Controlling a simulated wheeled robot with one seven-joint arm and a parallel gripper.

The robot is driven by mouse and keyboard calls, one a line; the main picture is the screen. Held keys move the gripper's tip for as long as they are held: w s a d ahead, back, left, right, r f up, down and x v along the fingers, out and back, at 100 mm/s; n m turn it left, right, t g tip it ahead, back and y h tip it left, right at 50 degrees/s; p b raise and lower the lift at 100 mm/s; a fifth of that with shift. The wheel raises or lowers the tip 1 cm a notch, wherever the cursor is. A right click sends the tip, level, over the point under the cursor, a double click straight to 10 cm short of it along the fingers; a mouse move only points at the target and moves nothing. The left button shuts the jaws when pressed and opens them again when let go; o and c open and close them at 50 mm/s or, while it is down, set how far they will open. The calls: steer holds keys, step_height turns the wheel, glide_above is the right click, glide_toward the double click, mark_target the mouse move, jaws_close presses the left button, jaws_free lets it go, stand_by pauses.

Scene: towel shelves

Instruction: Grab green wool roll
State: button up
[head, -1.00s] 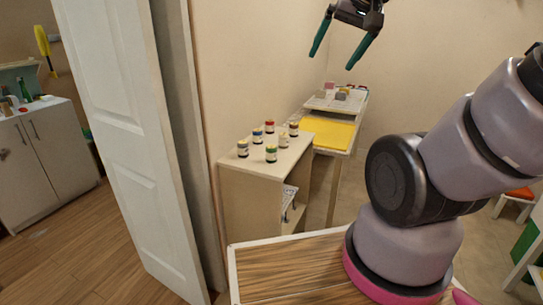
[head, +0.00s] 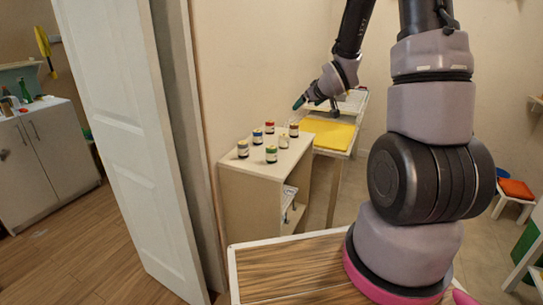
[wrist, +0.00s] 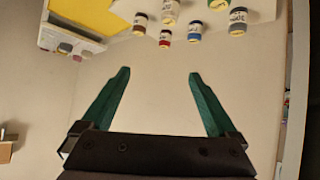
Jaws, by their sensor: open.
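The green wool roll (head: 271,154) stands upright at the front edge of the small beige shelf's top in the head view. It has a white body and a green band. In the wrist view it is probably the roll cut off at the top edge (wrist: 218,5). My gripper (wrist: 158,74) is open and empty, its teal fingers spread apart. In the head view my gripper (head: 316,106) is above and behind the shelf top, to the right of the rolls and apart from them.
Several other rolls stand close by, among them a blue one (head: 257,137) and a red one (head: 269,127). The beige shelf (head: 250,190) is against the wall. A yellow towel (head: 330,133) lies on the rack beyond. A white door (head: 130,140) stands at left.

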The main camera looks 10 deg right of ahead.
steer(key=w+a+f+n+y, duration=0.2)
steer(key=a+f+y, duration=0.1)
steer(key=f, duration=0.8)
steer(key=n+y, duration=0.2)
glide_toward(275, 154)
steer(key=shift+w+a+f+t, duration=0.25)
steer(key=shift+w+f+t, duration=0.15)
steer(key=shift+w+f, duration=0.25)
steer(key=shift+w+a+f+y, duration=0.1)
steer(key=shift+w+a+y, duration=0.1)
steer(key=shift+y, duration=0.1)
steer(key=x, duration=0.4)
steer(key=shift+w+a+f, duration=0.1)
steer(key=shift+w+a, duration=0.05)
steer(key=shift+w, duration=0.1)
steer(key=x, duration=0.5)
steer(key=shift+w+f, duration=0.25)
steer(key=shift+f, duration=0.1)
steer(key=c, duration=1.5)
